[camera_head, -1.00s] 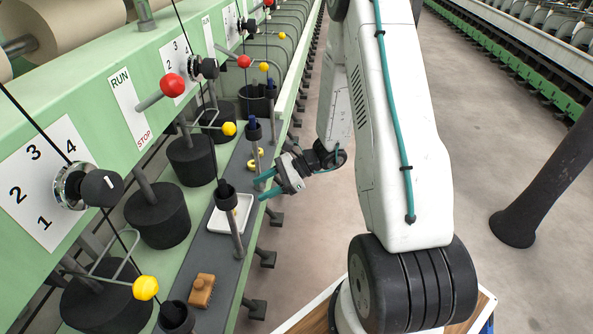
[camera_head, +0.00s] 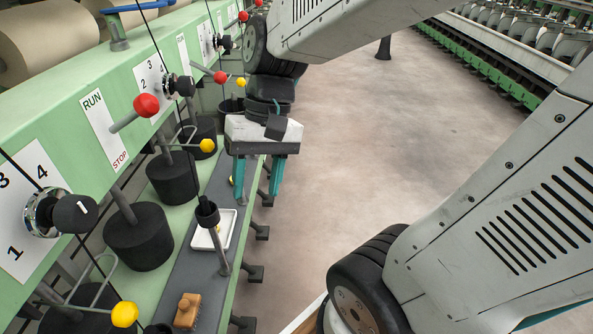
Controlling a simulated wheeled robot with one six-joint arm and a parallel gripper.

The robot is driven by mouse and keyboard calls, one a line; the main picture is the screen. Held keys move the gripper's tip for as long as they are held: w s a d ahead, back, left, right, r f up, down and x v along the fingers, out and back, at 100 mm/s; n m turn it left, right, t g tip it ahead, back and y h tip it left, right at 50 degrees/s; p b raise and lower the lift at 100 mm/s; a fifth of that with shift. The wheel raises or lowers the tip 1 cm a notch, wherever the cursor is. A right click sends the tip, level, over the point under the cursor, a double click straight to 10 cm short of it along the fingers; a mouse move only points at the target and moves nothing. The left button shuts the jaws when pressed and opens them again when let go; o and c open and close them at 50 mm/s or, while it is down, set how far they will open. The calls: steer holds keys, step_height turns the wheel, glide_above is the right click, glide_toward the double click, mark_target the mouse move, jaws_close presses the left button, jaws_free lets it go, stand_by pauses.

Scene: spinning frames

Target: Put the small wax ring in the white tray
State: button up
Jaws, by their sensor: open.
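The white tray (camera_head: 230,238) lies on the grey shelf of the green machine, partly hidden by a slanted post. A small yellow piece (camera_head: 232,181), likely a wax ring, shows on the shelf beyond the tray. It is mostly hidden behind my gripper's left finger, and its size is hard to judge. My gripper (camera_head: 257,190) points down with its two teal fingers apart and nothing seen between them. It is above the outer edge of the shelf, beyond the tray and to its right in the picture.
A wooden brush-like block (camera_head: 187,311) lies on the near shelf. A slanted post with a black cup (camera_head: 207,212) stands before the tray. Yellow-knobbed levers (camera_head: 207,146) and black cylinders (camera_head: 138,238) line the left. The floor (camera_head: 350,150) at right is open.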

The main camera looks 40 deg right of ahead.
steer(key=s+d+r+n+t+h, duration=0.2)
steer(key=s+d+r+n+h, duration=0.1)
steer(key=s, duration=0.3)
steer(key=shift+r+t+h, duration=0.3)
steer(key=shift+r+h, duration=0.05)
steer(key=shift+h, duration=0.05)
